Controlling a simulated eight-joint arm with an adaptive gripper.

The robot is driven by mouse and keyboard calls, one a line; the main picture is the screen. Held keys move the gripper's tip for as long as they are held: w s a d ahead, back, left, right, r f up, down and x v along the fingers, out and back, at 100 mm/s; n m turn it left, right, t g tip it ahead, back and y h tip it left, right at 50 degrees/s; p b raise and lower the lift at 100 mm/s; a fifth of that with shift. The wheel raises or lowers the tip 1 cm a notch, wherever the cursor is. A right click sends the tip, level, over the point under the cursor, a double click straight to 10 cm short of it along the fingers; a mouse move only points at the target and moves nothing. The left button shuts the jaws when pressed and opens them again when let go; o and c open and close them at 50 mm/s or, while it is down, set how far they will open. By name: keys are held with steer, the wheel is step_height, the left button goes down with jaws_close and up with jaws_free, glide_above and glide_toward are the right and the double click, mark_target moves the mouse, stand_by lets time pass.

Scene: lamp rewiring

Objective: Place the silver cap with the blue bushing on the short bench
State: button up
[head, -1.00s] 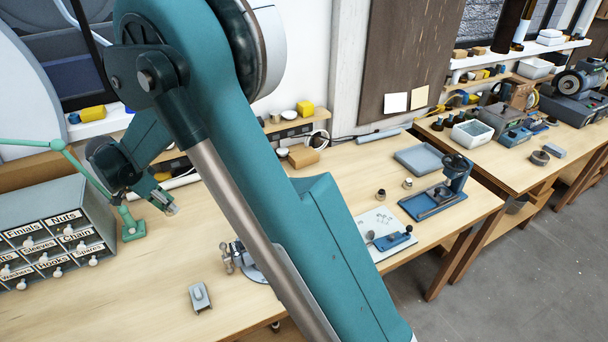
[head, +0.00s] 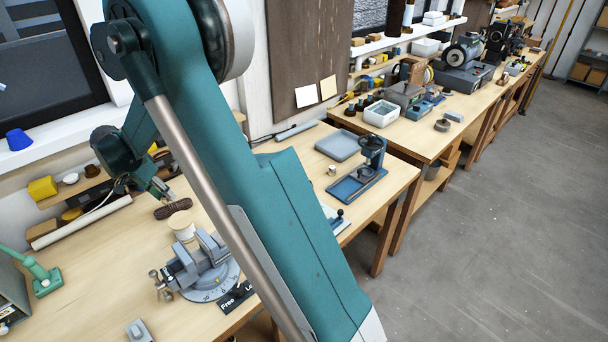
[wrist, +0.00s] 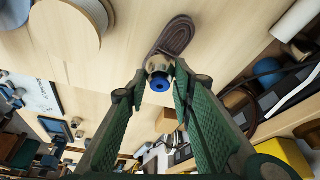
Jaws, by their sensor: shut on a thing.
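In the wrist view the silver cap with the blue bushing (wrist: 160,77) sits between my fingertips, its blue end facing the camera. My gripper (wrist: 158,86) is shut on it. In the head view my gripper (head: 166,191) is above the near bench (head: 110,240), close to a dark coiled cord (head: 173,209); the cap is too small to make out there. A second bench (head: 428,145) stands beyond the near one, to the right. I cannot tell from the frames which one is the short bench.
A spool (head: 182,226) and a grey vise (head: 200,262) stand on the near bench. A grey tray (head: 338,146), a small metal part (head: 332,170) and a blue press (head: 362,175) are near its right end. The second bench carries a white bin (head: 382,114) and a grinder (head: 464,66).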

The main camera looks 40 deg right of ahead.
steer(key=s+d+m, duration=0.1)
steer(key=d, duration=1.4)
steer(key=m+g+b, duration=0.1)
steer(key=m+b, duration=0.2)
glide_above(323, 180)
steer(key=a, duration=0.1)
steer(key=shift+w+a+f+h, duration=0.15)
steer(key=shift+f+h, duration=0.25)
steer(key=shift+f, duration=0.55)
steer(key=shift+f+b, duration=0.45)
steer(key=shift+f, duration=2.7)
steer(key=shift+f, duration=1.85)
steer(key=shift+f+b, duration=0.15)
steer(key=shift+b, duration=0.15)
